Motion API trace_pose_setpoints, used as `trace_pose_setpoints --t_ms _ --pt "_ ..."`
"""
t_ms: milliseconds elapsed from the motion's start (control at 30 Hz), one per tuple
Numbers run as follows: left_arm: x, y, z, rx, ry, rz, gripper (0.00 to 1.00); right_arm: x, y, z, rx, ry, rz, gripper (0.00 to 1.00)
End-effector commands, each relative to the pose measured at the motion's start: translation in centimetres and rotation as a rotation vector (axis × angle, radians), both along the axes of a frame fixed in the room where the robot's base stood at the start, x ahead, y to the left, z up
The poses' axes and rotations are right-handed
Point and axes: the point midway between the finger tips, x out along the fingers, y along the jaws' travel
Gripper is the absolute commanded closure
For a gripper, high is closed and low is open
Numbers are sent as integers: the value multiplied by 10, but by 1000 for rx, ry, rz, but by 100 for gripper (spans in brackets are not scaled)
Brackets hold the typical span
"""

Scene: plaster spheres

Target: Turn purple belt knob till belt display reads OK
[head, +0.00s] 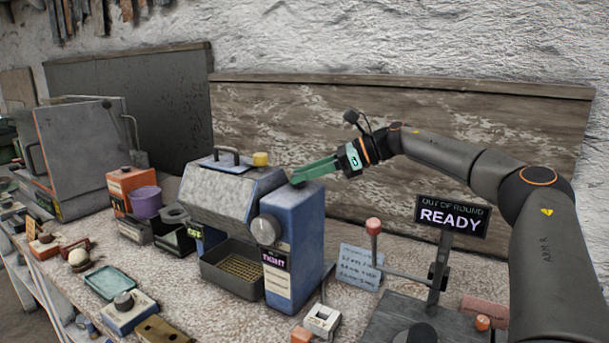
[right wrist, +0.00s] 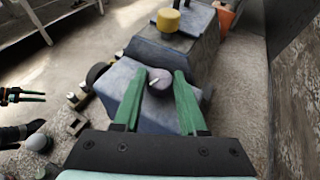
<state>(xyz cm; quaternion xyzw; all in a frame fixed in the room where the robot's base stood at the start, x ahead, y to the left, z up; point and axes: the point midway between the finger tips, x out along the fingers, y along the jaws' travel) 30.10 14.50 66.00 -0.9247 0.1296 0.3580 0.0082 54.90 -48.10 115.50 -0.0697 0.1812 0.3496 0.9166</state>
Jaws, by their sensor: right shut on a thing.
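The purple belt knob (right wrist: 160,82), greyish purple with a white pointer line, sits on top of the blue machine housing (head: 298,235). My right gripper (head: 300,181) reaches it from the right; its green fingers are shut on the knob, one on each side, in the right wrist view (right wrist: 160,88). In the head view the fingers hide the knob. The belt display (head: 275,260) on the housing's front reads TIGHT. My left gripper (right wrist: 18,96) appears small at the left edge of the right wrist view, away from the machine; its opening is unclear.
A yellow knob (head: 260,159) and a dark handle (head: 227,156) stand on the machine's grey hood. A grey dial (head: 266,229) is on its front. The READY display (head: 450,216) stands to the right, under my right arm. Small boxes and trays crowd the bench's left side.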

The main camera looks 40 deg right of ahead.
Motion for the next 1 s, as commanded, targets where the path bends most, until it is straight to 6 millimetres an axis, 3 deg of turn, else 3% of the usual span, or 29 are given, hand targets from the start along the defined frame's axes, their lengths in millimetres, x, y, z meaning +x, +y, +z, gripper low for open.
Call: trace_pose_setpoints --t_ms 700,733,1000 --pt "-4 3 -4 6 9 4 50 0 -1 -2 -3 5 55 100" --pt "-4 3 -4 6 9 4 50 0 -1 -2 -3 5 55 57" --pt "-4 3 -4 6 9 4 50 0 -1 -1 -2 3 54 29"
